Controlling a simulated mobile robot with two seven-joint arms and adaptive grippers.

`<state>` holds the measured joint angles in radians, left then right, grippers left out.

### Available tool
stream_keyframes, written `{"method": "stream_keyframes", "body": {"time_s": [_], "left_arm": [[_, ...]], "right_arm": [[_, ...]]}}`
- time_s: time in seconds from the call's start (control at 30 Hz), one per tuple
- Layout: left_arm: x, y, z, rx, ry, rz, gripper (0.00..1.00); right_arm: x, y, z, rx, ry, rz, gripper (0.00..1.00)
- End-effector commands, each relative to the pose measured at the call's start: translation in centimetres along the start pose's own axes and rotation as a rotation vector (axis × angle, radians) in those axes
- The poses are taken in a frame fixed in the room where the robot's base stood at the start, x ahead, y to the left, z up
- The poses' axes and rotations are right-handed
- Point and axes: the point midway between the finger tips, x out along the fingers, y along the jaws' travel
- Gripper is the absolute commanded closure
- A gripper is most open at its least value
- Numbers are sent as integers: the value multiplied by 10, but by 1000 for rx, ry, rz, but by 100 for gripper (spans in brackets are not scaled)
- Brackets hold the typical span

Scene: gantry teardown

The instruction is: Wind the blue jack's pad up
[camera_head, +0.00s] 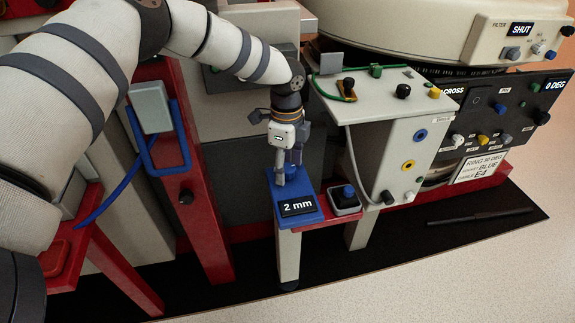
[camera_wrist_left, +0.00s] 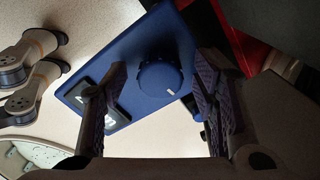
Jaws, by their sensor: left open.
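The blue jack (camera_head: 311,215) stands at the front of the gantry, with a small black display reading "2 mm" (camera_head: 298,206) on its top. In the left wrist view its blue top plate (camera_wrist_left: 140,45) lies below the gripper, with a round blue knob (camera_wrist_left: 160,78) on it. My left gripper (camera_head: 287,177) points down over the jack's rear part. Its two fingers (camera_wrist_left: 155,95) are open, one on each side of the knob with gaps between. In the head view the gripper mostly hides the knob. The jack's pad cannot be made out. My right gripper is not in view.
Right of the jack is a small grey box with a dark blue button (camera_head: 347,193). A beige panel (camera_head: 400,150) with knobs stands close by on the right. A red post (camera_head: 187,180) with a blue handle is on the left. The black floor strip (camera_head: 400,240) in front is mostly clear.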

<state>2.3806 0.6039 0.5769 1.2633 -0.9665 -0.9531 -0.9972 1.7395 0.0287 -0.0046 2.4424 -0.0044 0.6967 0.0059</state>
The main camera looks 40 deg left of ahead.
Motion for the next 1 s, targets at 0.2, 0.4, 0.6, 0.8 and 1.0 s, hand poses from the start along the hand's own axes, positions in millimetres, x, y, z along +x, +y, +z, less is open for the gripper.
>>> {"method": "stream_keyframes", "body": {"time_s": [0.2, 0.4, 0.6, 0.8, 1.0], "left_arm": [[-1, 0, 0, 0, 1, -1, 53], [-1, 0, 0, 0, 1, -1, 94], [-1, 0, 0, -7, 1, -1, 94], [-3, 0, -1, -68, 1, -2, 94], [-5, 0, -1, -212, 0, -4, 94]], "right_arm": [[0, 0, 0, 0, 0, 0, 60], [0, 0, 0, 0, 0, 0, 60], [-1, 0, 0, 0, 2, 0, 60], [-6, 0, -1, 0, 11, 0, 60], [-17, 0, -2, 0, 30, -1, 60]]}}
